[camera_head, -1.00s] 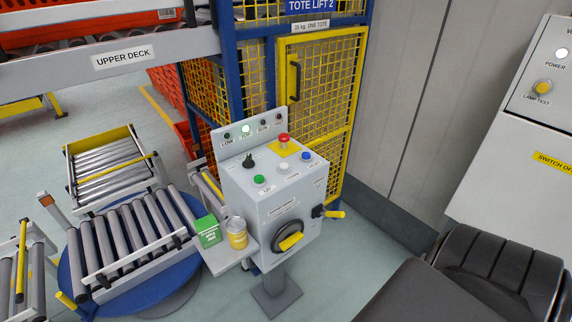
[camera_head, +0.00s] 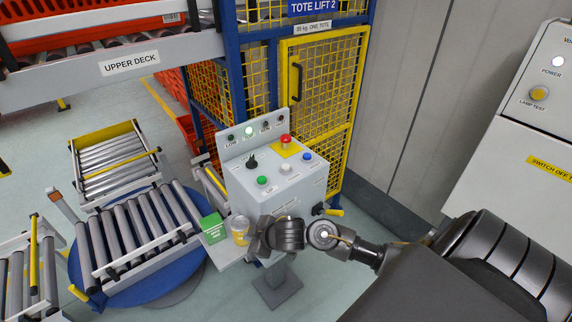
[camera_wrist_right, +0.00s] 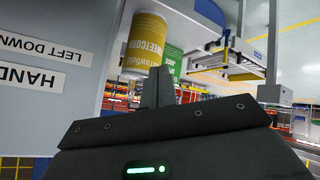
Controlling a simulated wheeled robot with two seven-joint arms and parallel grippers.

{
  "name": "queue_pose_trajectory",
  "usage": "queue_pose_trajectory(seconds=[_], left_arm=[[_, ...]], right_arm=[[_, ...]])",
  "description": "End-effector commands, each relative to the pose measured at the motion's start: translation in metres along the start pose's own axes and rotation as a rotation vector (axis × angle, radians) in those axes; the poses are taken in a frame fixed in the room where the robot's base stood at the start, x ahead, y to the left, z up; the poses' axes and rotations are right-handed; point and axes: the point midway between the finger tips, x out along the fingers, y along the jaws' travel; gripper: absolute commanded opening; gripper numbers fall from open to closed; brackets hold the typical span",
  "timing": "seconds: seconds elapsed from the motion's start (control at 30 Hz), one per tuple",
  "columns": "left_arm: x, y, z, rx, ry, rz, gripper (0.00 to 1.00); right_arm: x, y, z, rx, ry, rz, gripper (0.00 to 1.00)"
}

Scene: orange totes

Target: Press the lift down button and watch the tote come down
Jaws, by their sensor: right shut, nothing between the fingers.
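The grey control box (camera_head: 290,192) stands in front of the lift cage. Its sloped top carries a green button (camera_head: 262,180), a white button (camera_head: 285,168), a blue button (camera_head: 307,156), a black selector knob (camera_head: 251,161) and a red mushroom button (camera_head: 285,139). The button labels are too small to read. One indicator lamp (camera_head: 249,131) on the back plate is lit. An orange tote (camera_head: 90,18) is on the upper deck. My right gripper (camera_head: 258,238) is shut and empty, low at the box's front, below the buttons; its fingers (camera_wrist_right: 160,85) show in the wrist view. My left gripper is out of view.
A yellow can (camera_head: 239,230) and a green box (camera_head: 213,228) stand on the box's side shelf, close to my right gripper. The yellow mesh cage (camera_head: 316,95) stands behind.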

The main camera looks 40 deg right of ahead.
Motion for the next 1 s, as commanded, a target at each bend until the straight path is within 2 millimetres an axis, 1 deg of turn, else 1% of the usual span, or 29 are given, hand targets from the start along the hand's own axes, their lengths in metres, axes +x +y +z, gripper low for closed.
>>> queue_pose_trajectory(seconds=[0.03,0.07,0.1,0.17,0.2,0.27,0.3,0.37,0.4,0.5,0.6,0.7,0.83,1.0], left_arm=[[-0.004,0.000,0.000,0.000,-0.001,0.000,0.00],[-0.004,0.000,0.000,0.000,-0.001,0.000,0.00],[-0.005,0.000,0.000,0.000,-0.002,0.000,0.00],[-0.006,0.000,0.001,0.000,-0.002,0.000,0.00],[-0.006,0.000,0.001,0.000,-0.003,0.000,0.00],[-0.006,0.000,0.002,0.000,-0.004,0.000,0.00],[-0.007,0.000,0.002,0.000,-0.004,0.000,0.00],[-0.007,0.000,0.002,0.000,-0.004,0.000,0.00],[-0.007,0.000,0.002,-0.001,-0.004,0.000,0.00],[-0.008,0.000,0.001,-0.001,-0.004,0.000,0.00],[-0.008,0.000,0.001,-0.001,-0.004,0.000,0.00],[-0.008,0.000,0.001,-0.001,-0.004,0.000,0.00],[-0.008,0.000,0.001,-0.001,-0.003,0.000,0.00],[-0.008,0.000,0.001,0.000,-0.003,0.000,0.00]], right_arm=[[-0.013,0.021,-0.026,-0.063,0.041,0.016,0.00],[-0.019,0.032,-0.039,-0.099,0.061,0.020,0.00],[-0.025,0.050,-0.055,-0.149,0.085,0.025,0.00],[-0.034,0.078,-0.071,-0.217,0.105,0.023,0.00],[-0.039,0.097,-0.078,-0.253,0.107,0.021,0.00],[-0.050,0.125,-0.086,-0.294,0.101,0.018,0.00],[-0.058,0.145,-0.089,-0.314,0.090,0.017,0.00],[-0.073,0.174,-0.091,-0.333,0.067,0.017,0.00],[-0.084,0.193,-0.090,-0.338,0.047,0.019,0.00],[-0.110,0.232,-0.086,-0.330,-0.001,0.021,0.00],[-0.130,0.258,-0.080,-0.306,-0.037,0.025,0.00],[-0.144,0.273,-0.076,-0.287,-0.060,0.027,0.00],[-0.151,0.281,-0.073,-0.274,-0.073,0.028,0.00],[-0.152,0.281,-0.073,-0.272,-0.074,0.027,0.00]])
